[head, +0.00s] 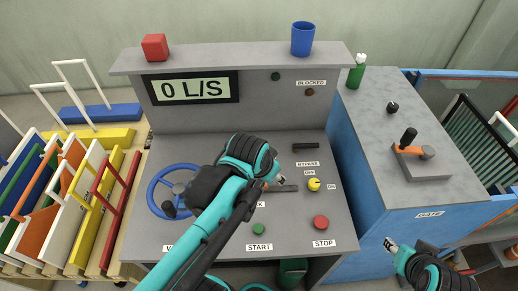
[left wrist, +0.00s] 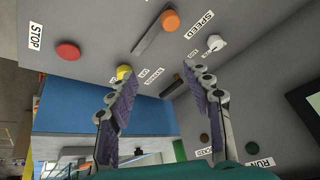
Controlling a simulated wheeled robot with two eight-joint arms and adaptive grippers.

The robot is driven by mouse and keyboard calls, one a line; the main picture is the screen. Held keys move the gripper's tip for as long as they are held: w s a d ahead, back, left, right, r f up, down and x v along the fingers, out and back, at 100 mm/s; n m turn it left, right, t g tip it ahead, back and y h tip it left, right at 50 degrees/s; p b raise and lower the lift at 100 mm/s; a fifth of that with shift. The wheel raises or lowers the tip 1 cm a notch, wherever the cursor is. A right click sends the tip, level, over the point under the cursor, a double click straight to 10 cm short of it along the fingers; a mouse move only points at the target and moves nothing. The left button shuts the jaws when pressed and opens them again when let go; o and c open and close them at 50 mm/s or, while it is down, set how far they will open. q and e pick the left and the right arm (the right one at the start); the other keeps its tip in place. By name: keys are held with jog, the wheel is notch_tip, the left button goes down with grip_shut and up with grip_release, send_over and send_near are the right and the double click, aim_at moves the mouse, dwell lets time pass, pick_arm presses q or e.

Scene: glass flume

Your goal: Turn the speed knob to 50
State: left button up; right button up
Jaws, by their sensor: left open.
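The speed knob (left wrist: 217,43) is a small white knob beside the SPEED label in the left wrist view. In the head view it is hidden behind my left arm and hand. My left gripper (left wrist: 158,73) is open and empty over the console. The knob shows just past the tip of its right-hand finger, not between the fingers; I cannot tell the distance. The display (head: 191,88) reads 0 L/S. My right gripper (head: 390,244) is low at the right, in front of the blue cabinet, away from the console; its jaw state is unclear.
Near the left gripper are a yellow OFF/ON knob (head: 314,184), an orange-knobbed slider (left wrist: 170,20) and a black bypass switch (head: 305,146). A red stop button (head: 321,222), green start button (head: 258,229) and blue handwheel (head: 170,190) lie around.

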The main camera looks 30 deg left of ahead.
pick_arm(q)
jog(key=w+a+f+m+g+p, duration=0.1)
jog(key=w+a+f+m+g, duration=0.1)
jog(key=w+a, duration=0.2)
jog(key=w+a+f+m+g+p, duration=0.1)
jog(key=w+a+f+m, duration=0.1)
jog(key=w+a, duration=0.3)
jog(key=w+a+f+m+g+p, duration=0.2)
jog(key=w+a, duration=0.2)
jog(key=w, duration=0.2)
jog(key=shift+w+a+f+m+g, duration=0.1)
jog(key=shift+a+f+m+g, duration=0.1)
jog(key=shift+m+g, duration=0.15)
jog(key=shift+f, duration=0.3)
notch_tip(320, 180, down, 8)
jog(key=shift+r+b, duration=0.25)
jog(key=shift+b, duration=0.7)
jog(key=c, duration=1.2)
